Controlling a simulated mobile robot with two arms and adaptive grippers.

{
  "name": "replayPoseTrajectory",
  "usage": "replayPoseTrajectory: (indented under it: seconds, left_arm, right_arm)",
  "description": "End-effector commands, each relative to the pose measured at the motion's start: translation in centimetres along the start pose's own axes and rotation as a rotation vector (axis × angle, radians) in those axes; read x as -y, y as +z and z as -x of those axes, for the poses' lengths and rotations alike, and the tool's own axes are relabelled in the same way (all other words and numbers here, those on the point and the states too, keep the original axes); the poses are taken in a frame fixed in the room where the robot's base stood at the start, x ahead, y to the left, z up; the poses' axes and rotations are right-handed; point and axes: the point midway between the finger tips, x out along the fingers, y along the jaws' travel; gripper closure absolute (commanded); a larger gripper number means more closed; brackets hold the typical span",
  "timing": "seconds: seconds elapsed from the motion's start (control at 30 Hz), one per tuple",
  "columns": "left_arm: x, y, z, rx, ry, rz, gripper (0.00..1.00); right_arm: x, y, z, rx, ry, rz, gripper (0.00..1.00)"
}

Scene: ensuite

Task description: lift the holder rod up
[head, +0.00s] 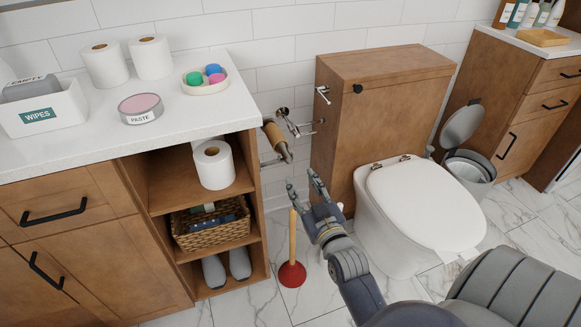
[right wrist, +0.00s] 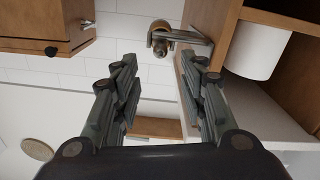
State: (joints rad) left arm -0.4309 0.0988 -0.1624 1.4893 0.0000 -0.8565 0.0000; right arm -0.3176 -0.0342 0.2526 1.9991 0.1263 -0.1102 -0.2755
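The paper holder is on the side of the left cabinet, with a brown cardboard roll (head: 275,137) tilted on it. Its metal shows at the lower end of the roll, but I cannot clearly tell the rod from its bracket. In the right wrist view a silver metal bar (right wrist: 187,36) shows beside the round brown roll (right wrist: 158,36), beyond my fingertips. My right gripper (head: 302,184) is open and empty, its fingers pointing up, below the holder and apart from it. Its two fingers frame empty space in the wrist view (right wrist: 160,75). My left gripper is not in view.
A red plunger (head: 292,273) with a wooden handle stands on the floor by my right gripper. The toilet (head: 415,205) is to the right. A white paper roll (head: 214,166) sits on the open shelf. Metal pipe fittings (head: 288,122) stick out from the wall.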

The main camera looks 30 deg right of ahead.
Motion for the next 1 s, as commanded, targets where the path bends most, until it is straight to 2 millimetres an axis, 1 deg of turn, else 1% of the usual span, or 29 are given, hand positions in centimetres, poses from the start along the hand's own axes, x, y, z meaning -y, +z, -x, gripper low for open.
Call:
replayPoseTrajectory:
  seconds: [0.03,0.3,0.5,0.7,1.0]
  left_arm:
    - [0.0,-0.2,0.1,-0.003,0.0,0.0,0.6]
    - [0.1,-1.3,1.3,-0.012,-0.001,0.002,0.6]
    - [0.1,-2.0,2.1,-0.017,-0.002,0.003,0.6]
    - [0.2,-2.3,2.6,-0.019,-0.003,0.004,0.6]
    - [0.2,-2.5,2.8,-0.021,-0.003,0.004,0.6]
  right_arm:
    - [0.0,-0.1,-0.9,-0.003,0.001,0.0,0.61]
    - [0.0,0.1,-5.4,0.0,0.0,0.0,0.61]
    - [0.0,0.1,-8.0,0.0,0.0,-0.001,0.61]
    - [0.0,0.1,-9.2,0.002,0.0,0.0,0.61]
    - [0.0,0.1,-9.3,0.002,0.0,0.0,0.61]
